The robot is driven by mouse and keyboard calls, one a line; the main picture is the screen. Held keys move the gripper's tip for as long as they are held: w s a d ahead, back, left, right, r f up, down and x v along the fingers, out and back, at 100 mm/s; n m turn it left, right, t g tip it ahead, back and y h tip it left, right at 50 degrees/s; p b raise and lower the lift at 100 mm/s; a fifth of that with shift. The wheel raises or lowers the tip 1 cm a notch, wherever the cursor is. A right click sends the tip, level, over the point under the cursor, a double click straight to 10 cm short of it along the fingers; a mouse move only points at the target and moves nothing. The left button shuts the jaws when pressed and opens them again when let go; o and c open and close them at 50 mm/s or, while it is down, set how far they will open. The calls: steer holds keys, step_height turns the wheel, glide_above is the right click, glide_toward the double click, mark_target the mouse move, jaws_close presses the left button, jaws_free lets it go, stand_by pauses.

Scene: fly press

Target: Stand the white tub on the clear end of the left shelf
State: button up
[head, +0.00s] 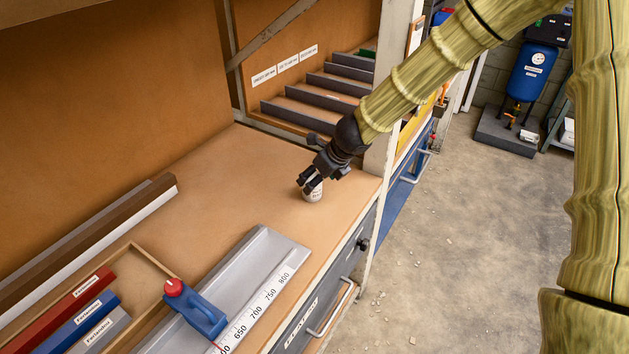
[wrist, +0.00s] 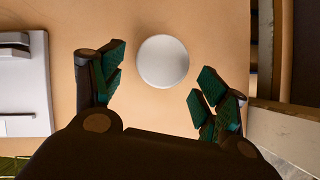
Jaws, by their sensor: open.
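The white tub (head: 313,194) stands upright on the wooden shelf board (head: 225,205), at its clear end near the upright post. In the wrist view the tub's round, pale lid (wrist: 162,61) shows from above, between and a little beyond my fingertips. My gripper (head: 310,183) is at the tub in the head view and hides part of it. In the wrist view my gripper (wrist: 158,84) is open, with a gap between each finger and the tub. Nothing is held.
A grey tray with a ruler (head: 262,262) and a blue block with a red knob (head: 197,313) lie nearer on the board. A post (head: 384,140) stands close to the right of my gripper. Stepped grey racks (head: 318,95) are behind. Bare board lies left of the tub.

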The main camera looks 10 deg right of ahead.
steer(key=p+v, duration=0.2)
steer(key=v, duration=0.5)
